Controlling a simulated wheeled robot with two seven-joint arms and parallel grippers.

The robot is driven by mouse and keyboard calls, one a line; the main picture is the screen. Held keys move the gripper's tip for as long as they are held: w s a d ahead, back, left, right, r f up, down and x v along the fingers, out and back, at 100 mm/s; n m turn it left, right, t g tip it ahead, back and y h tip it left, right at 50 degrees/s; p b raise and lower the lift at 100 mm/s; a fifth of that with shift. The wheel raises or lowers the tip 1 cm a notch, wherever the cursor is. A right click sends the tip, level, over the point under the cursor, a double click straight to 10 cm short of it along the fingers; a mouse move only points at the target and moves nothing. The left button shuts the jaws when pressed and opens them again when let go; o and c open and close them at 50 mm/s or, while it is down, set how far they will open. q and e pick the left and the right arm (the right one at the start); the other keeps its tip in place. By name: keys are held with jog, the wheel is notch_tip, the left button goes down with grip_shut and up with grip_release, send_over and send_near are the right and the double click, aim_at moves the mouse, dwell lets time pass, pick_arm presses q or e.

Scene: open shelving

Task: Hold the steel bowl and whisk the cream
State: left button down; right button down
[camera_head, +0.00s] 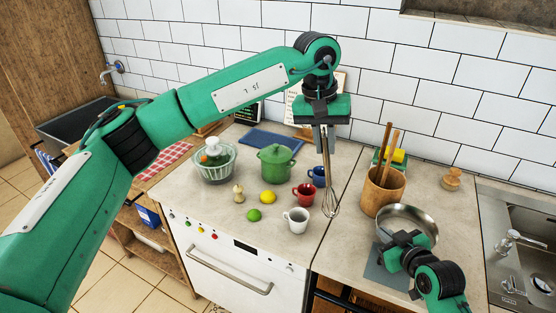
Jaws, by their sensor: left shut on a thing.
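My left gripper (322,123) points down, shut on the handle of the whisk (331,185). The whisk hangs upright, its wire end over the counter near the white mug, left of the steel bowl. The steel bowl (418,218) stands on the right part of the counter, near the front. My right gripper (400,246) is at the bowl's near-left rim and covers part of it. Its jaws are too small and hidden to tell whether they are open or shut on the rim. I cannot make out any cream in the bowl.
A wooden utensil pot (383,192) stands just behind the bowl. A white mug (297,220), red mug (304,194), lemon (268,197), lime (254,215) and green pot (276,163) are to the left. A sink (520,262) is at the right.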

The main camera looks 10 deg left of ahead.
pick_arm(q)
jog(key=d+r+n+h, duration=0.1)
jog(key=d+r, duration=0.3)
jog(key=d, duration=1.5)
notch_tip(320, 180, down, 12)
jog(key=shift+a+t, duration=0.15)
jog(key=shift+t, duration=0.15)
jog(key=shift+w, duration=0.1)
